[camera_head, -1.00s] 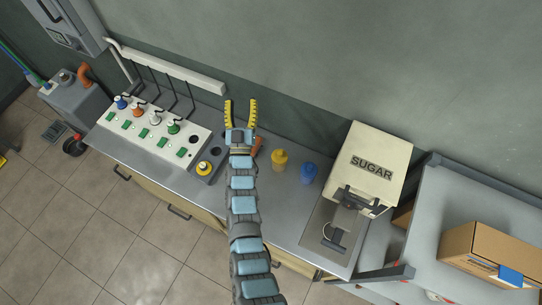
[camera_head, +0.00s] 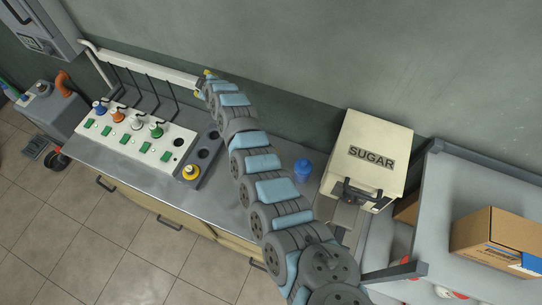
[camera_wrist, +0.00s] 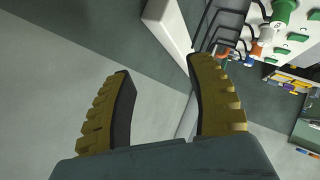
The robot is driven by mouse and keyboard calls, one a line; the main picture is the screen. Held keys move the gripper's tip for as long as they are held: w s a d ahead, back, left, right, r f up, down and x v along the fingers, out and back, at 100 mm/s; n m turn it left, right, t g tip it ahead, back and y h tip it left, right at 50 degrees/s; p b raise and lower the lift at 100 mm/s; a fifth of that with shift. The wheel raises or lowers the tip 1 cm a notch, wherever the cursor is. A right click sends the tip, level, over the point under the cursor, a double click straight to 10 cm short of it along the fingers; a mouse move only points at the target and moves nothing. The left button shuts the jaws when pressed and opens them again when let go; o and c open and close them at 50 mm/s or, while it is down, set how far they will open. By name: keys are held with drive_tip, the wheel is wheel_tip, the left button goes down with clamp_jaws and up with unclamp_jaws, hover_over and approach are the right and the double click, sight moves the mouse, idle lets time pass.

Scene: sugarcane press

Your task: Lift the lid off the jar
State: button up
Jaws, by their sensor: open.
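I cannot tell for certain which container is the jar. A blue jar-like container (camera_head: 303,171) stands on the counter, left of the sugar box, with its top facing up. My arm hides the counter just left of it. That view shows the wall, the white rail and part of the panel, and no jar.
A white panel (camera_head: 144,145) holds several colour-topped bottles, with black hooks behind it. A grey rack (camera_head: 206,156) holds a yellow-topped item (camera_head: 191,173). A sugar box (camera_head: 372,140) and a cardboard box (camera_head: 497,240) are at right. The counter's front left strip is clear.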

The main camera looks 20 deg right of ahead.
drive_tip(key=s+d+f+n+g+h+b, duration=0.1)
drive_tip(key=s+d+n+g+b, duration=0.25)
drive_tip(key=s+d+g, duration=0.6)
drive_tip(key=s+d+f+n+g+h+b, duration=0.1)
drive_tip(key=s+d+n+g+b, duration=0.3)
drive_tip(key=s, duration=1)
drive_tip(key=f, duration=0.5)
drive_tip(key=d+f+t, duration=0.1)
drive_tip(key=f, duration=0.5)
drive_tip(key=f+t, duration=0.1)
drive_tip(key=f, duration=0.5)
drive_tip(key=shift+w+d+n+p, duration=0.15)
drive_tip(key=shift+d+n+p, duration=0.1)
drive_tip(key=shift+d+p, duration=0.15)
clamp_jaws()
